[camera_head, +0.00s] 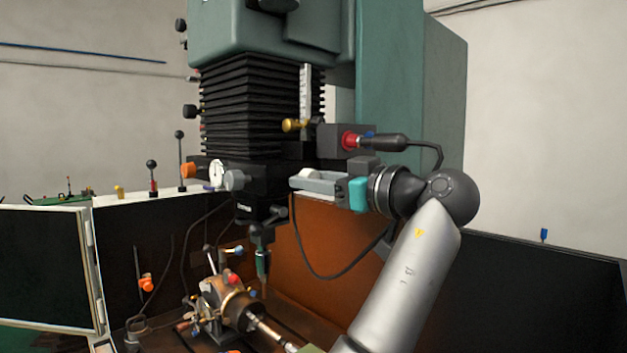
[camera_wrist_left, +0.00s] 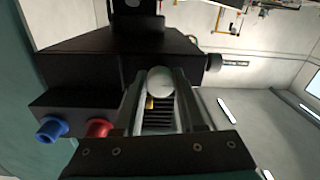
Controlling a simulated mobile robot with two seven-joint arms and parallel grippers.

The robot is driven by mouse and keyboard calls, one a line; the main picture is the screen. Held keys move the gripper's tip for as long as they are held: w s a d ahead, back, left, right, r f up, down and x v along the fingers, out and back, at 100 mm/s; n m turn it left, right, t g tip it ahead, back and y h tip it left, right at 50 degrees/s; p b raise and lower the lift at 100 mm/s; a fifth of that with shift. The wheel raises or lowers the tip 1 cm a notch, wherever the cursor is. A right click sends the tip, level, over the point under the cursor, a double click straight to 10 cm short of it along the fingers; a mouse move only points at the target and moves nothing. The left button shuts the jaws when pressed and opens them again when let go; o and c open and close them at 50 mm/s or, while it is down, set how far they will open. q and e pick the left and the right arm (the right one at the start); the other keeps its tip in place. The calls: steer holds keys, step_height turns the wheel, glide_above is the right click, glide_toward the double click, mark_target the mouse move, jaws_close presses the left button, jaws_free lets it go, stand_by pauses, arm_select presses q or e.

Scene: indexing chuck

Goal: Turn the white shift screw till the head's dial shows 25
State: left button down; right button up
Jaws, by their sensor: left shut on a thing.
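My left gripper (camera_head: 304,181) reaches in from the right at the front of the machine head (camera_head: 262,178), below the black bellows. In the left wrist view its two fingers (camera_wrist_left: 161,90) are shut on the white shift screw (camera_wrist_left: 160,82), whose round white end shows between the fingertips. In the head view the fingers hide the screw. A round white dial (camera_head: 216,174) sits at the left of the head; its reading is too small to tell. My right gripper is in neither view.
A red plug with a black cable (camera_head: 385,142) sticks out just above my left gripper. A brass knob (camera_head: 293,125) and a white scale (camera_head: 305,95) are above it. The spindle tool (camera_head: 262,262) and a chuck (camera_head: 240,308) are below. Blue (camera_wrist_left: 50,128) and red (camera_wrist_left: 99,128) connectors show beside the fingers.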

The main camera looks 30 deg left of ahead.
arm_select(q)
steer(key=shift+m, duration=0.4)
steer(key=m+p, duration=0.3)
steer(key=m, duration=0.1)
steer(key=shift+r+m, duration=0.1)
steer(key=shift+m, duration=0.2)
steer(key=m+p, duration=0.2)
steer(key=m, duration=0.1)
steer(key=shift+m+p, duration=0.35)
steer(key=shift+m, duration=0.05)
steer(key=m+p, duration=0.6)
steer(key=shift+s+r+t, duration=0.1)
steer(key=shift+t, duration=0.3)
steer(key=shift+m+p, duration=1.5)
steer(key=c, duration=0.5)
jaws_free()
steer(key=shift+f, duration=0.2)
